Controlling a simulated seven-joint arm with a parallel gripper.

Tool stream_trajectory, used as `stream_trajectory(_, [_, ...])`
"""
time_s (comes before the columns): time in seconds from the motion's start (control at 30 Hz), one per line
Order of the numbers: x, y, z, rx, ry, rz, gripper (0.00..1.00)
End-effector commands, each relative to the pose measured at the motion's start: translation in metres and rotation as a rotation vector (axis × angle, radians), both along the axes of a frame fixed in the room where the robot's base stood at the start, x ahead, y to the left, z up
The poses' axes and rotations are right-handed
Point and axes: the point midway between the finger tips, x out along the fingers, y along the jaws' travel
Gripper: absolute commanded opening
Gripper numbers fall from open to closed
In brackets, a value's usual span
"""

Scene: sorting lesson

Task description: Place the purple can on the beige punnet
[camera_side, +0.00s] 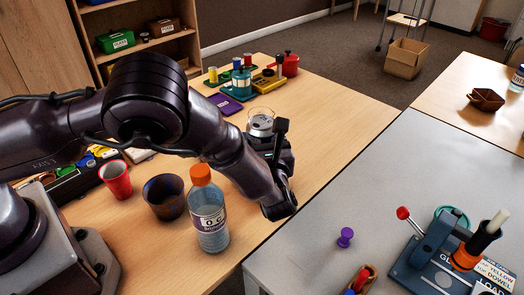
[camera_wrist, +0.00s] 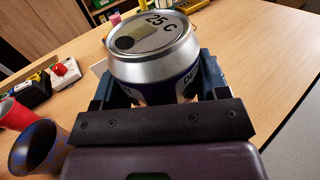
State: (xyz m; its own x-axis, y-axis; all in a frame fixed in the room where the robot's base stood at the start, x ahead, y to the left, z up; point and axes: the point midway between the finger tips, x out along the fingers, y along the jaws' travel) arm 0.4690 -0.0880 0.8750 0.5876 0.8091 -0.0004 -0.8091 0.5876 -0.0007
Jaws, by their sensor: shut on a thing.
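A purple can (camera_wrist: 152,62) with a silver lid marked "25 C" is in my gripper (camera_wrist: 155,92). The wrist view shows it between the two fingers, upright or nearly so. In the side view the can (camera_side: 260,122) shows its silver top above the wooden table, behind my wrist; the fingers are largely hidden there. I cannot tell whether its base touches the table. No clearly beige punnet shows; a small tan container (camera_side: 370,274) with red and blue items is cut off at the bottom edge, and a brown punnet (camera_side: 486,99) stands on the far right table.
An orange-capped bottle (camera_side: 209,215), a dark cup (camera_side: 164,197) and a red cup (camera_side: 116,179) stand close to my arm. Colourful toys and a purple book (camera_side: 225,104) are at the back. The grey table holds a purple pin (camera_side: 345,237) and a blue fixture (camera_side: 430,262).

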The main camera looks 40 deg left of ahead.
Motion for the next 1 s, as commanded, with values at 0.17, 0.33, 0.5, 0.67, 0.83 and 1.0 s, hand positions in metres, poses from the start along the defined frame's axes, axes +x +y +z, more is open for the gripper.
stream_trajectory(0.17, [0.000,0.001,-0.026,0.001,0.002,0.000,0.46])
stream_trajectory(0.33, [0.000,0.000,-0.029,0.000,0.000,0.001,0.46])
stream_trajectory(0.5, [0.000,0.000,-0.030,0.000,0.000,0.000,0.46])
stream_trajectory(0.67, [0.000,0.001,-0.032,0.001,0.001,0.000,0.84])
stream_trajectory(0.83, [0.000,0.000,-0.032,0.001,0.001,0.000,0.93])
stream_trajectory(1.0, [0.000,0.000,-0.030,0.000,0.000,0.000,0.93])
